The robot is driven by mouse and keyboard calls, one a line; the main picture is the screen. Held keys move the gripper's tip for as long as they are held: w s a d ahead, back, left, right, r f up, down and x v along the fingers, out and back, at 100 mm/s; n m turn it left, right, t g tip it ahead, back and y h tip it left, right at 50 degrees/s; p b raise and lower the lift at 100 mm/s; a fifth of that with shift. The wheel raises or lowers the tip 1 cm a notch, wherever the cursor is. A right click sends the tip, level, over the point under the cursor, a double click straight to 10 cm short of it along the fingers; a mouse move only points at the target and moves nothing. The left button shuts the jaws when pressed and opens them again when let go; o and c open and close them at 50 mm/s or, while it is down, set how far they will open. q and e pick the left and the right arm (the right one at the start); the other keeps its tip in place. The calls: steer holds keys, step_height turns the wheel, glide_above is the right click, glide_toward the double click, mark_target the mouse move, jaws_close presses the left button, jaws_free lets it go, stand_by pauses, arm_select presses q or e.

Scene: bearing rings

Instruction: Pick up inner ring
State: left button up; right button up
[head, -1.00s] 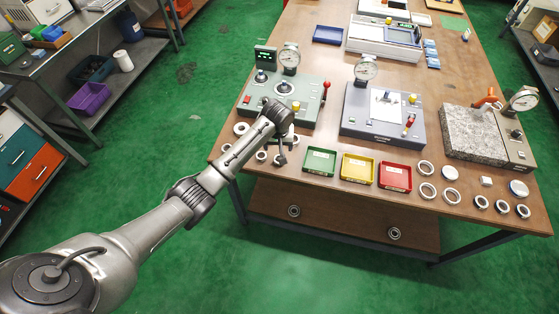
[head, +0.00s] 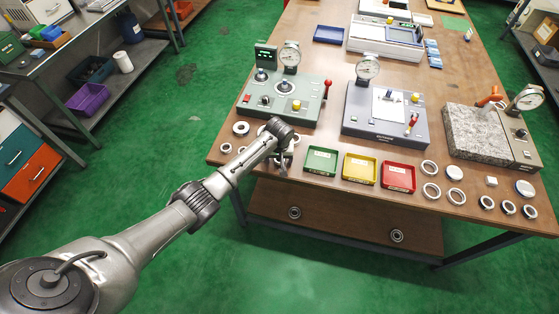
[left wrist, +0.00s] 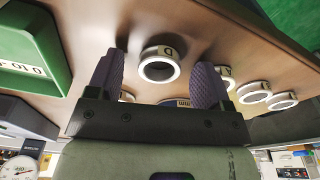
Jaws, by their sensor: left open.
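My left gripper (head: 284,166) is over the front left part of the workbench, just left of the green tray. In the left wrist view its two dark ribbed fingers (left wrist: 157,80) are apart. A pale metal ring (left wrist: 160,66) with a letter on its rim shows between and just beyond the fingers, with no clear contact. Several more rings lie to the right in that view, including one nearby ring (left wrist: 253,92). In the head view, loose rings lie left of the gripper, such as a ring (head: 241,128) and a smaller ring (head: 225,148). My arm hides part of this group.
Green (head: 320,161), yellow (head: 360,168) and red (head: 399,177) trays stand right of the gripper. A green gauge station (head: 290,98) stands behind it. More rings (head: 431,192) lie right of the trays. The bench's front edge is close to the gripper.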

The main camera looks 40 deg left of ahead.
arm_select(q)
steer(key=shift+c, duration=0.3)
steer(key=c, duration=1)
steer(key=shift+o, duration=0.2)
steer(key=shift+r, duration=0.1)
